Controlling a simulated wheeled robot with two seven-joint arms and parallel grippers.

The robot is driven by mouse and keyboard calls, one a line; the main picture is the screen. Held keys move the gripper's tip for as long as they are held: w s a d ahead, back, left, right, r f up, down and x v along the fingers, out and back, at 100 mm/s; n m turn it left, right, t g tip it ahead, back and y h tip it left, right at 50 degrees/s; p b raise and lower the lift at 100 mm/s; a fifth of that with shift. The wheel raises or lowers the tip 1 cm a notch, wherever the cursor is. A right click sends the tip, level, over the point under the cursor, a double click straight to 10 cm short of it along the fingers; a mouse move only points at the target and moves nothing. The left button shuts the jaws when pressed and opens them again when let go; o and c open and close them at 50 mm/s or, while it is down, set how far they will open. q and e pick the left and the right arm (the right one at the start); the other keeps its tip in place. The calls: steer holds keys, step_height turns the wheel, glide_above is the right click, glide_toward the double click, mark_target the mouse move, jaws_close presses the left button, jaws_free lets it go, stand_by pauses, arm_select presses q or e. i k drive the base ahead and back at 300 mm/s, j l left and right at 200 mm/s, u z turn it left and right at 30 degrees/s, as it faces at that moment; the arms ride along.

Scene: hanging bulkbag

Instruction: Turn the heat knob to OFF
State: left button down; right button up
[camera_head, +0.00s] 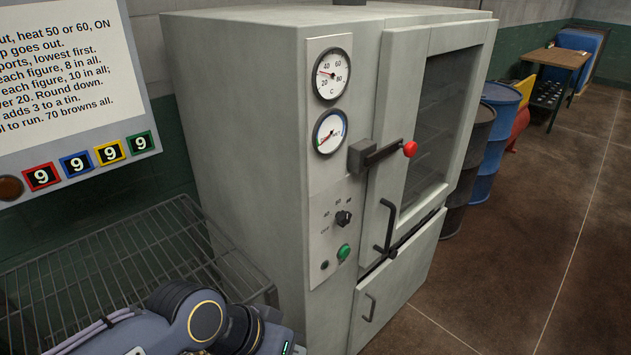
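The heat knob (343,218) is a small black knob on the pale control panel of the grey oven cabinet (250,130). An OFF mark (325,232) lies at its lower left, with number marks above it. Which mark the knob points to is too small to tell. A green button (343,253) sits below the knob. My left arm comes in at the bottom left, below and left of the panel, apart from the knob. Its gripper fingers are out of the frame. My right gripper is out of view.
A black lever with a red ball (410,149) and a door handle (388,228) stick out right of the panel. Two round gauges (332,74) sit above. A wire rack (110,265) stands left. Drums (494,130) stand behind right. The floor at right is clear.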

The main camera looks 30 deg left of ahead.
mark_target(343, 218)
steer(key=u, duration=1)
